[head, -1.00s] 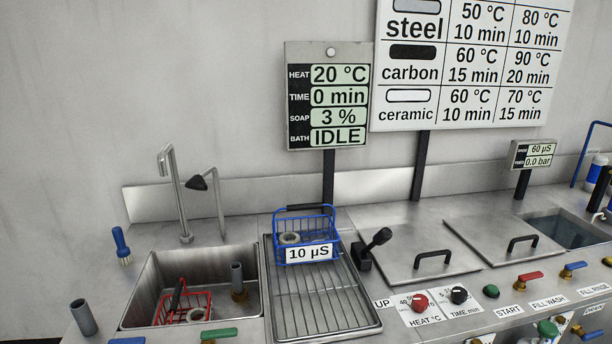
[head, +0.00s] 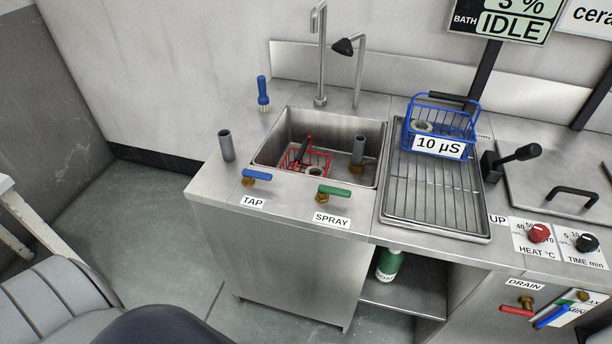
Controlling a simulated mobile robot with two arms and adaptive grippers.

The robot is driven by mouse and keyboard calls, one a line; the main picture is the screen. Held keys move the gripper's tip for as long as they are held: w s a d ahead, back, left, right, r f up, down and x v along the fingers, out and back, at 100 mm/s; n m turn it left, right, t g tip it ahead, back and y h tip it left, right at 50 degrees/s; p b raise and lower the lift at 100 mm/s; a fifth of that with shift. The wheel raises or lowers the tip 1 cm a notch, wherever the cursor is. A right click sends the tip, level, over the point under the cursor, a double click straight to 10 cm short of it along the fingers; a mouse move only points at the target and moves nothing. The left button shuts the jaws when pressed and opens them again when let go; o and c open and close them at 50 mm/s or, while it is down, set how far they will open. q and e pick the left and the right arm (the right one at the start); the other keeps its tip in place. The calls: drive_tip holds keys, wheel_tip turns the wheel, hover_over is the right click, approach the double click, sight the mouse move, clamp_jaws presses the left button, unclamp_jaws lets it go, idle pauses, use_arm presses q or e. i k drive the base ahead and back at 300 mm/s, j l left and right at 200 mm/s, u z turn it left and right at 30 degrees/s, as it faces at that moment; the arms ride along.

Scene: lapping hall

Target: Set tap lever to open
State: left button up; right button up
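The tap lever (head: 257,175) is a blue handle on a brass valve at the front edge of the sink counter, above the TAP label (head: 251,202). Its handle points to the right, along the counter edge. The spray lever (head: 335,191) is a green handle to its right, above the SPRAY label (head: 331,220). A tall metal faucet (head: 320,60) stands behind the sink (head: 345,125). I see no water coming from it. Neither of my grippers is in view.
A red basket (head: 318,158) sits in the sink. A grey tube (head: 226,146) and a blue brush (head: 263,95) stand left of it. A blue basket (head: 440,105) is on the drain rack (head: 440,205).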

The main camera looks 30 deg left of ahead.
sight(247, 174)
drive_tip(key=u, duration=1.3)
